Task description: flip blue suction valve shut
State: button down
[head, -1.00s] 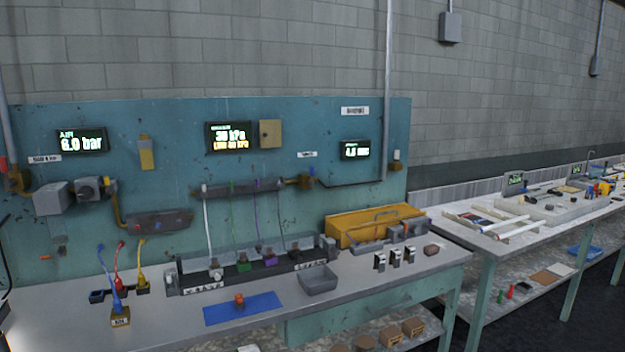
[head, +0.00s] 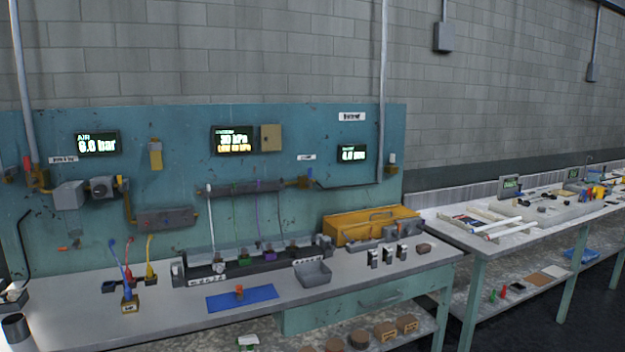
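A small blue handle (head: 310,171), which looks like the suction valve's, sits at the right end of the grey manifold bar (head: 240,188) on the teal back panel. It stands beside a brass fitting (head: 302,182); it is too small to tell exactly how the handle is turned. Above and to its left, a display (head: 232,140) reads about 30 kPa, with an orange line below. My gripper is not in view.
The grey bench (head: 340,285) stands between me and the panel. On it are a black rack (head: 200,276), a grey bin (head: 313,273), a blue mat (head: 243,298) and a yellow toolbox (head: 370,224). A second bench (head: 480,240) extends right. Dark floor (head: 590,315) shows at lower right.

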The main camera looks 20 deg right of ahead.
aim_at(307, 182)
jog(key=k, duration=0.35)
jog(key=z, duration=0.55)
jog(key=i, duration=2)
jog(key=u, duration=0.7)
jog(key=i, duration=0.85)
jog(key=u, duration=0.45)
